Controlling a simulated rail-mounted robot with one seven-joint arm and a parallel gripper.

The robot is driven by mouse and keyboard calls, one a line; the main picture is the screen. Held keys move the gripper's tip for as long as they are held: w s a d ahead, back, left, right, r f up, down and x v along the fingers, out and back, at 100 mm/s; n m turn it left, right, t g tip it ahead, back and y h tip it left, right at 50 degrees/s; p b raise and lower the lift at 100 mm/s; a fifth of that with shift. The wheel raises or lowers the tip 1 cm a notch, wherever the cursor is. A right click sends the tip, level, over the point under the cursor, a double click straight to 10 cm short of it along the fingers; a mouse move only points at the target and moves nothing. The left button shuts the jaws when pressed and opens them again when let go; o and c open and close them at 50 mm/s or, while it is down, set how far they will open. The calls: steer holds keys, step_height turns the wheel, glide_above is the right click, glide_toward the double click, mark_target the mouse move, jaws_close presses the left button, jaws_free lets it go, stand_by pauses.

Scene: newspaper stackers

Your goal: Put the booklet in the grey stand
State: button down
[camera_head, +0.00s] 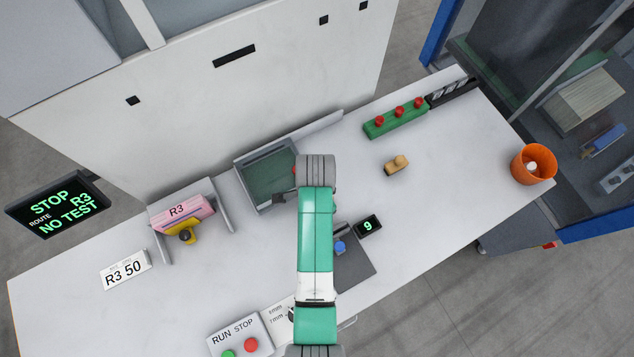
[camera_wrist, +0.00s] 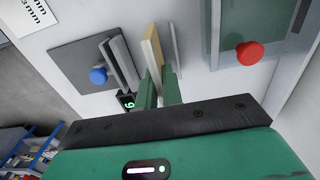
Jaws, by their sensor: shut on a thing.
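My gripper (camera_wrist: 160,88) is shut on a thin tan slab, which looks like the booklet (camera_wrist: 152,48). The booklet stands on edge between the green fingers. In the head view my arm hides both. I cannot tell whether the booklet touches either.
A green-floored tray (camera_head: 268,172) with a red knob (camera_wrist: 250,53) is beside my arm. A small display (camera_head: 369,226) reads 9. A grey holder (camera_head: 221,206) with a pink R3 bundle (camera_head: 180,212) stands left. A tan block (camera_head: 396,165) and an orange bin (camera_head: 533,165) are right.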

steer(key=shift+w+d+f, duration=0.1)
steer(key=shift+w+f, duration=0.15)
steer(key=shift+f, duration=0.35)
steer(key=shift+w+f, duration=0.2)
steer(key=shift+f, duration=0.45)
steer(key=shift+w+d+f, duration=0.1)
steer(key=shift+w+f, duration=0.15)
steer(key=shift+f, duration=0.35)
steer(key=shift+f, duration=0.15)
steer(key=c, duration=1.6)
jaws_free()
steer(key=shift+o, duration=0.2)
step_height(320, 180, up, 12)
steer(key=shift+r+p, duration=0.2)
steer(key=shift+p, duration=0.2)
